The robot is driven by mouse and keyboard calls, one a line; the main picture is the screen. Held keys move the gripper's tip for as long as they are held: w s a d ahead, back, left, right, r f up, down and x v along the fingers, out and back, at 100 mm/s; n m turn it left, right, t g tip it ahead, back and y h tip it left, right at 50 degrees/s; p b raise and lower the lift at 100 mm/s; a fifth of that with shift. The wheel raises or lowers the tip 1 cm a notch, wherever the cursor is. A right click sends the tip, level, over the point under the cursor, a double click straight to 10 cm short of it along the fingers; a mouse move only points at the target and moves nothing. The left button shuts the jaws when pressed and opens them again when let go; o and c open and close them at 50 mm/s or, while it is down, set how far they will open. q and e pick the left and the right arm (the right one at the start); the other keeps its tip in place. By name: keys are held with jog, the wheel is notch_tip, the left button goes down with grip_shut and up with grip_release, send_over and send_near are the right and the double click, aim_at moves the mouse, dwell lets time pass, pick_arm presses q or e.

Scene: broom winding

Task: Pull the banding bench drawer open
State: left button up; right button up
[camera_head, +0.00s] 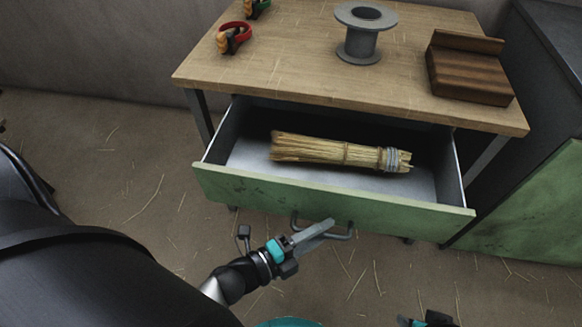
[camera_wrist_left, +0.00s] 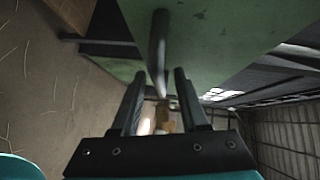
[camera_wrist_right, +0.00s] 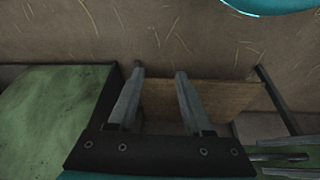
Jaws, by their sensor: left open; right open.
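The drawer (camera_head: 330,203) of the wooden-topped bench (camera_head: 290,68) stands open, its green front pulled well out from under the top. A straw broom head (camera_head: 325,151) bound near its right end lies in it. The grey bar handle (camera_head: 345,237) is on the drawer front. My left gripper (camera_head: 318,231) is at the handle with its fingers open. In the left wrist view the handle (camera_wrist_left: 158,45) runs toward the gap between the open fingers (camera_wrist_left: 160,76); contact cannot be told. My right gripper (camera_wrist_right: 160,70) is open and empty in its wrist view, away from the drawer handle.
On the bench top are a grey spool (camera_head: 361,40), a dark wooden block (camera_head: 470,72) and a red-banded tool (camera_head: 234,37), with a green one (camera_head: 257,7) behind. A green-fronted cabinet (camera_head: 530,210) stands at right. Straw litters the open floor (camera_head: 120,150).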

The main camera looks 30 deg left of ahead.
pick_arm(q)
jog(key=shift+s+a, duration=0.1)
jog(key=shift+s, duration=0.15)
jog(key=p+v, duration=0.3)
jog(key=v, duration=1.1)
jog(key=shift+s+a, duration=0.2)
jog(key=shift+s, duration=0.15)
pick_arm(e)
notch_tip(320, 180, down, 6)
jog(key=s+g, duration=0.1)
jog(key=s, duration=0.1)
jog(key=shift+s+d+f, duration=0.2)
jog(key=shift+s, duration=0.1)
